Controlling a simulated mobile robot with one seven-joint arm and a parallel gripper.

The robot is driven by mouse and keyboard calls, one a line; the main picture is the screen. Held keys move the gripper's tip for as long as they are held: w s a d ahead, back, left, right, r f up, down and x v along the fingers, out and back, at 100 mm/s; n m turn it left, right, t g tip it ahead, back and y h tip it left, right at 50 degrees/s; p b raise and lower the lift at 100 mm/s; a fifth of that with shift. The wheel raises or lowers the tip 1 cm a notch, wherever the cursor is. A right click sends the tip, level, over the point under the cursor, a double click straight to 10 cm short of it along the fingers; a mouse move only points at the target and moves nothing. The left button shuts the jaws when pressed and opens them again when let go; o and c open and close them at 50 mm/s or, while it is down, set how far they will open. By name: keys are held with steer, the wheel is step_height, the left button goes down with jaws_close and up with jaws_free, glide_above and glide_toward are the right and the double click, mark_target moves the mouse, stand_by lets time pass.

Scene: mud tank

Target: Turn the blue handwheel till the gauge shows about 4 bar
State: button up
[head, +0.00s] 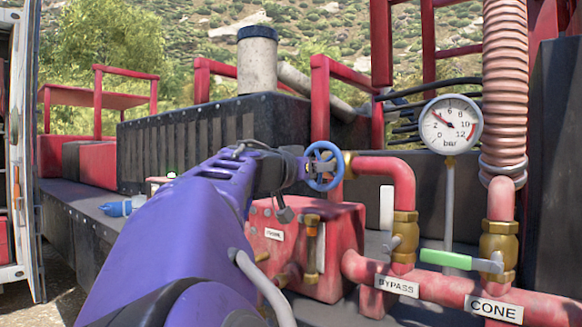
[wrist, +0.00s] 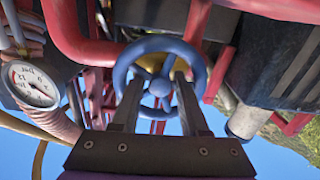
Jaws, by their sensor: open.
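The blue handwheel (head: 325,148) stands upright on a brass stem at the left end of the red bypass pipe. My gripper (head: 300,170) is at its left side in the head view. In the wrist view the handwheel (wrist: 203,75) faces my gripper (wrist: 160,80). The two fingers are apart, one on each side of the hub, and their tips overlap the wheel inside its rim. I cannot tell whether they touch it. The gauge (head: 450,138) has its needle pointing up-left, roughly between 3 and 4 bar. It also shows upside down in the wrist view (wrist: 32,85).
A green lever (head: 446,259) sits on the pipe labelled CONE, right of the BYPASS label (head: 396,287). A ribbed hose (head: 504,90) rises at the right. A red box (head: 335,225) with brass fittings lies below the wheel.

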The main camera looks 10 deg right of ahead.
stand_by(0.3)
jaws_close()
